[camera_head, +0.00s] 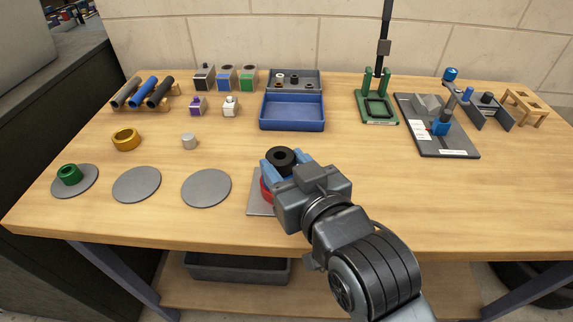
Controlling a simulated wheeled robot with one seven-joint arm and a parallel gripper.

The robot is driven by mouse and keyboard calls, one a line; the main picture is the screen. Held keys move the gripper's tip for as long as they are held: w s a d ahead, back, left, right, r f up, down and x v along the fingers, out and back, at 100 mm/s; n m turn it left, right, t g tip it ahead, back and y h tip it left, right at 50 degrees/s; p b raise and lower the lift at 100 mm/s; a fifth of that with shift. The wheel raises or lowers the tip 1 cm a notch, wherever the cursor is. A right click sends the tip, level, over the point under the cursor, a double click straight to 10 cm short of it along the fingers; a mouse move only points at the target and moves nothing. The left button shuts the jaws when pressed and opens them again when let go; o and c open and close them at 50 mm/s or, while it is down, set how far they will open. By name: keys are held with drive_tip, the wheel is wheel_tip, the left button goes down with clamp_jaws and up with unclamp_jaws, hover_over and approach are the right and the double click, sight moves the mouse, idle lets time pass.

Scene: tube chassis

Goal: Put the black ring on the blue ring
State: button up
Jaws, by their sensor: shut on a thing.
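The black ring (281,155) is held between the two blue fingers of my gripper (285,162), which is shut on it. The ring's open top faces up, and it is above the grey square plate (256,207). A red ring (265,190) shows partly beside my gripper, on that plate. I cannot make out the blue ring; my gripper and the black ring hide much of the plate. I cannot tell whether the black ring touches anything beneath it.
Grey discs (137,185) lie to the left, one bearing a green ring (69,174). A yellow ring (126,139) and a small grey cylinder (189,141) stand behind them. A blue tray (292,127) and a green stand (379,121) are farther back. The right front table is clear.

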drive_tip(key=shift+f, duration=0.1)
drive_tip(key=o, duration=1.1)
drive_tip(key=shift+s+r, duration=0.1)
drive_tip(key=shift+r, duration=0.1)
drive_tip(key=v, duration=1.1)
drive_tip(key=shift+s+d, duration=0.15)
drive_tip(key=shift+s, duration=0.2)
drive_tip(key=shift+r, duration=0.1)
